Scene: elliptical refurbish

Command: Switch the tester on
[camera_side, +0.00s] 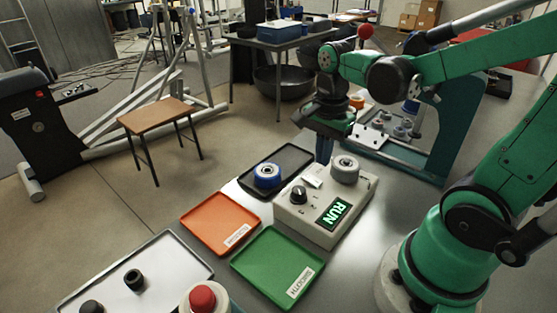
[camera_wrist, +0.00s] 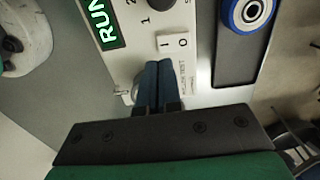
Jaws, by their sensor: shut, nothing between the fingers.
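The tester (camera_side: 322,213) is a pale box on the metal table. Its display (camera_side: 334,213) is lit green and reads RUN; it also shows at the upper left of the wrist view (camera_wrist: 103,22). A black knob (camera_side: 298,194) and a white rocker switch (camera_side: 312,182) marked I and 0 are on its top. The rocker is clear in the wrist view (camera_wrist: 178,43). My gripper (camera_side: 323,158) is shut and empty, pointing down at the tester's far side. In the wrist view its blue fingertips (camera_wrist: 158,66) appear just beside the rocker; contact cannot be told.
A grey wheel (camera_side: 345,168) sits on the tester's back corner. A blue-rimmed wheel (camera_side: 267,175) lies on a black tray (camera_side: 294,157). Orange (camera_side: 214,218) and green (camera_side: 266,270) trays lie in front. A red button (camera_side: 202,298) stands at the front edge.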

